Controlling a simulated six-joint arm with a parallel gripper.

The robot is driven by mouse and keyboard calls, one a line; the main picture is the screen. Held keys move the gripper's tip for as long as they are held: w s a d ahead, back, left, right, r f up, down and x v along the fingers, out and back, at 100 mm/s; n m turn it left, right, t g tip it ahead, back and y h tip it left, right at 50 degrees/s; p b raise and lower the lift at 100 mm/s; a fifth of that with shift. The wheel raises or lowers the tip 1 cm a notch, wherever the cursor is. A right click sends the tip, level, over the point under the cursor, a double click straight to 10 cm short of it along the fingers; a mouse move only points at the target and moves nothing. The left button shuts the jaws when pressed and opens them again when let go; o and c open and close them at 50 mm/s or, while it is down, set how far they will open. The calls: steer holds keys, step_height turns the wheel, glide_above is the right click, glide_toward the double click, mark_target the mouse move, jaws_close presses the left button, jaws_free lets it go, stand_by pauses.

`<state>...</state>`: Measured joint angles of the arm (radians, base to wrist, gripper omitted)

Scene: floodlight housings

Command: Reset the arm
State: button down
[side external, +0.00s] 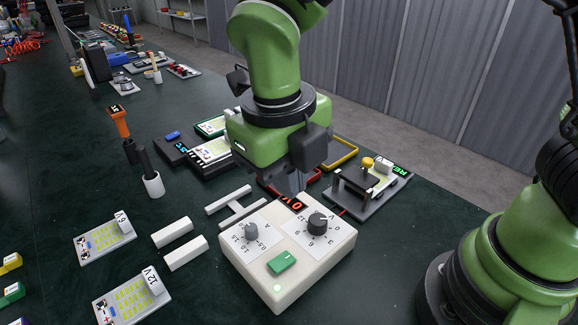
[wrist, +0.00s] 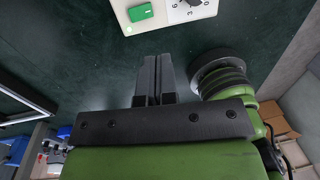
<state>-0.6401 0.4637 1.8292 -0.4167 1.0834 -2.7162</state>
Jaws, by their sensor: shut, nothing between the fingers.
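My gripper (side external: 298,180) points down behind the white control box in the side external view, and its fingertips are close to the box's back edge. I cannot tell whether they touch anything. In the wrist view my gripper (wrist: 154,62) shows two dark fingers pressed together with nothing between them. The white box (side external: 290,250) has two dials, a green switch (side external: 281,262) and a lit green lamp. A red display is partly hidden behind it. The box also shows at the top of the wrist view (wrist: 150,25).
Panels marked 6V (side external: 104,243) and 12V (side external: 131,299) lie at the left with white bars. A stand with a yellow knob (side external: 366,185) is at the right. A white cup (side external: 153,185) holds tools.

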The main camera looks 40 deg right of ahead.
steer(key=shift+d+r, duration=0.1)
steer(key=shift+r, duration=0.45)
steer(key=s+d+r+n+t+y, duration=0.1)
steer(key=s+d+r+n+t, duration=0.2)
steer(key=n, duration=1.3)
steer(key=s+d+r+n+t+y, duration=0.2)
steer(key=s+d+r+n+t, duration=0.2)
steer(key=n, duration=1.1)
steer(key=s+d+r, duration=0.3)
steer(key=d+r, duration=0.1)
steer(key=d, duration=0.2)
steer(key=shift+d+n, duration=0.15)
steer(key=shift+n, duration=0.25)
